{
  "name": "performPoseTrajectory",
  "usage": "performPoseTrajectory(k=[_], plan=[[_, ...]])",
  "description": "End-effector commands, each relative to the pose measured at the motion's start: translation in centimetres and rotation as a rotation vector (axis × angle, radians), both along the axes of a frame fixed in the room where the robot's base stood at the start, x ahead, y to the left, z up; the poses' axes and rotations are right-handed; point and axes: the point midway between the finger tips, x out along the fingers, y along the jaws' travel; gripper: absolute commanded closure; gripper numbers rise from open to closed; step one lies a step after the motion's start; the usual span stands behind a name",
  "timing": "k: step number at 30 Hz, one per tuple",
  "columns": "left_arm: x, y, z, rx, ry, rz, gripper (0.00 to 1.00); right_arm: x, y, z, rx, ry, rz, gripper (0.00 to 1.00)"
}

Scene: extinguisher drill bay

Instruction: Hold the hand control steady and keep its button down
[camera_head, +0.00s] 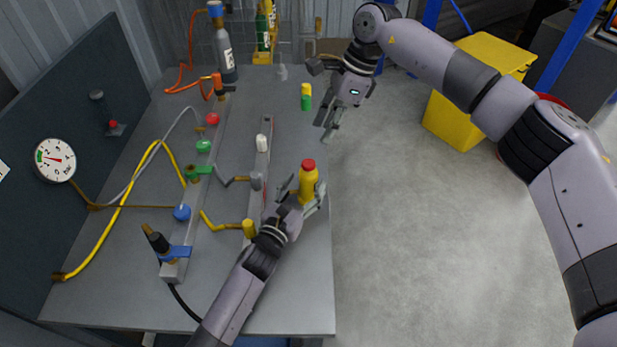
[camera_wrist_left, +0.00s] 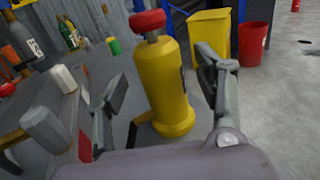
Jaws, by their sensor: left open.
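The hand control is a yellow cylinder (camera_head: 308,186) with a red button (camera_head: 308,164) on top. It stands upright near the right edge of the grey bench. My left gripper (camera_head: 302,197) is open, with its fingers at either side of the yellow body. The left wrist view shows the yellow body (camera_wrist_left: 166,85) between the spread fingers (camera_wrist_left: 162,105), with gaps at both sides. The red button (camera_wrist_left: 147,21) is uncovered there. My right gripper (camera_head: 327,98) hangs beyond the control, near the bench's right edge, apart from the button. Its finger opening is unclear.
A green-and-yellow cylinder (camera_head: 306,96) stands near my right gripper. A gauge (camera_head: 55,160) is on the left panel. Open floor lies right, before a yellow bin (camera_head: 455,122).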

Motion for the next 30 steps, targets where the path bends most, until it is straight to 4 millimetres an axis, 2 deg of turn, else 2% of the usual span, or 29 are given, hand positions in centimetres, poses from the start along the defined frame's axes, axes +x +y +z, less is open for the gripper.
performPoseTrajectory(k=[3, 7, 18, 30], plan=[[1.5, -0.7, 0.1, -0.001, -0.002, 0.000, 0.37, 0.0, 0.0, 0.0, 0.000, 0.000, 0.000, 0.67], [2.4, -1.1, 0.1, -0.001, -0.002, 0.000, 0.37, 0.0, 0.0, 0.0, 0.000, 0.000, 0.000, 0.67], [2.7, -1.3, 0.1, 0.000, -0.001, -0.001, 0.38, 0.0, 0.0, 0.0, 0.000, 0.000, 0.000, 0.67], [2.7, -1.3, 0.1, 0.000, -0.001, 0.000, 0.65, 0.0, 0.0, 0.0, 0.000, 0.000, 0.000, 0.67]])
